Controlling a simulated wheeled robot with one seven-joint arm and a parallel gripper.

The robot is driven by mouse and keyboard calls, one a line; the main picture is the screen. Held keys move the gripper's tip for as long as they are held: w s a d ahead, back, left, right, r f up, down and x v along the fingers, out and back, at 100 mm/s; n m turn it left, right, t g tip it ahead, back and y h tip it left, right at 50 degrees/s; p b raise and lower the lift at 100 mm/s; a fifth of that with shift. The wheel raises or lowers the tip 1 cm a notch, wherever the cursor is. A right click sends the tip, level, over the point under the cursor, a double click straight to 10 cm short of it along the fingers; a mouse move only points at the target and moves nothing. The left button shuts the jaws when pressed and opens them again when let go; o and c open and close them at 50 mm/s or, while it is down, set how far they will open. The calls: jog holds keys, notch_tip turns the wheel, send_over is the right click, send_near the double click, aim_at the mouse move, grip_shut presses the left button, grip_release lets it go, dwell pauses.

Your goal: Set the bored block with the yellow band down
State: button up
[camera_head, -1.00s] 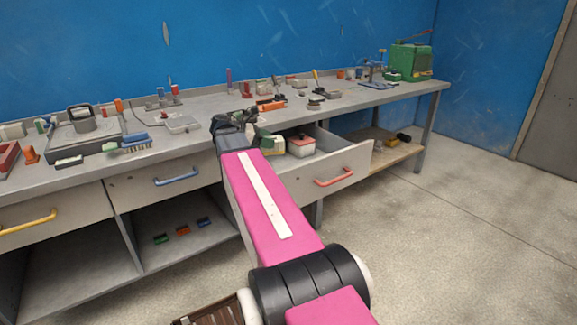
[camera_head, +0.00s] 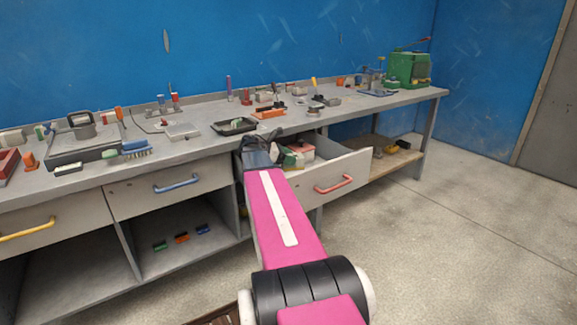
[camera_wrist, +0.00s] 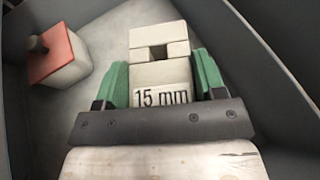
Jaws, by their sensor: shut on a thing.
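My gripper (camera_wrist: 162,76) has green fingers and is shut on a pale block (camera_wrist: 160,68) marked "15 mm" in the wrist view. The block has a dark recess near its far end. No yellow band shows on its visible faces. The gripper is inside the open drawer (camera_head: 335,180), where a bit of green finger shows in the head view; the block is mostly hidden there by my arm. I cannot tell whether the block touches the drawer floor.
A white box with a red lid (camera_wrist: 55,55) stands in the drawer, left of the block; the drawer wall is close on the right. A black tray (camera_head: 233,127) and several tools lie on the grey bench (camera_head: 205,148). The drawer floor between box and block is clear.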

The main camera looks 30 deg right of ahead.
aim_at(289, 167)
jog(key=shift+f, duration=1.75)
jog(key=shift+f, duration=0.65)
jog(key=o, duration=1.1)
jog(key=shift+r, duration=0.15)
jog(key=shift+r, duration=0.25)
jog(key=v, duration=1.2)
jog(key=shift+a+r, duration=0.1)
jog(key=shift+r, duration=0.15)
